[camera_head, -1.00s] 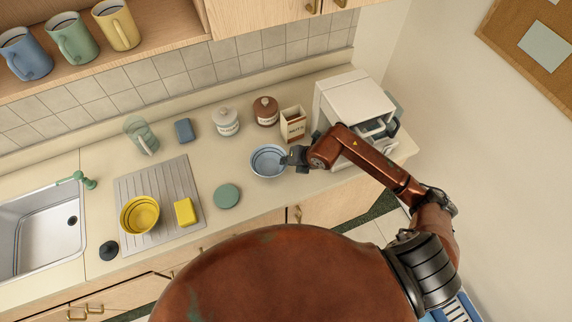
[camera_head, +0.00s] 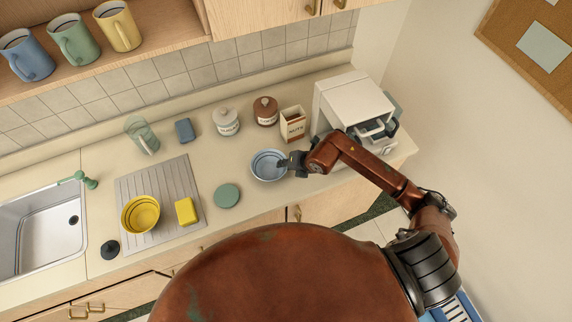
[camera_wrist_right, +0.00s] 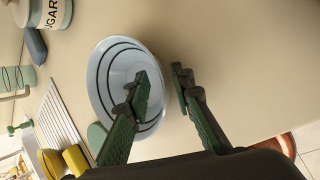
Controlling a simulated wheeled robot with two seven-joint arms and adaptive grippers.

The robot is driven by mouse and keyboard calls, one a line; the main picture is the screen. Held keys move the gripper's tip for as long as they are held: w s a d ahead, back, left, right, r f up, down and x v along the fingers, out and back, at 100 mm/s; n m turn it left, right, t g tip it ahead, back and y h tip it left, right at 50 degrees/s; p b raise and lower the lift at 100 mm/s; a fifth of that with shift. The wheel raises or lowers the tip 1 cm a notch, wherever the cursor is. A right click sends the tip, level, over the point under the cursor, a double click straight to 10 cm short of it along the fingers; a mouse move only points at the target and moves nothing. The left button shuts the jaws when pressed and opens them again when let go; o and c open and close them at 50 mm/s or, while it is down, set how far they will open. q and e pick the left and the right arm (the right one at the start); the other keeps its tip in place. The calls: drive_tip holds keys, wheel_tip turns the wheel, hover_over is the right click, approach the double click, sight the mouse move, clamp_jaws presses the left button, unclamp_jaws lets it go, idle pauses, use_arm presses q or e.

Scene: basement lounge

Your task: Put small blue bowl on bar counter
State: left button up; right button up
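The small blue bowl (camera_head: 266,168) stands upright on the kitchen counter, right of the green disc. My right gripper (camera_head: 291,161) is at the bowl's right side. In the right wrist view, the bowl (camera_wrist_right: 105,72) shows dark rings inside. The fingers of my right gripper (camera_wrist_right: 160,80) are apart there, one over the bowl's inside and the other beyond its rim; contact with the rim is unclear. My left gripper is not in view. No bar counter can be made out.
Behind the bowl stand canisters (camera_head: 227,122) and a nuts box (camera_head: 293,124). A white appliance (camera_head: 345,98) is to the right. The green disc (camera_head: 227,196), yellow bowl (camera_head: 140,214) and yellow sponge (camera_head: 186,211) are to the left. A sink (camera_head: 40,235) is farther left.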

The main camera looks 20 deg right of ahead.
drive_tip(key=v, duration=1.2)
drive_tip(key=shift+b, duration=0.35)
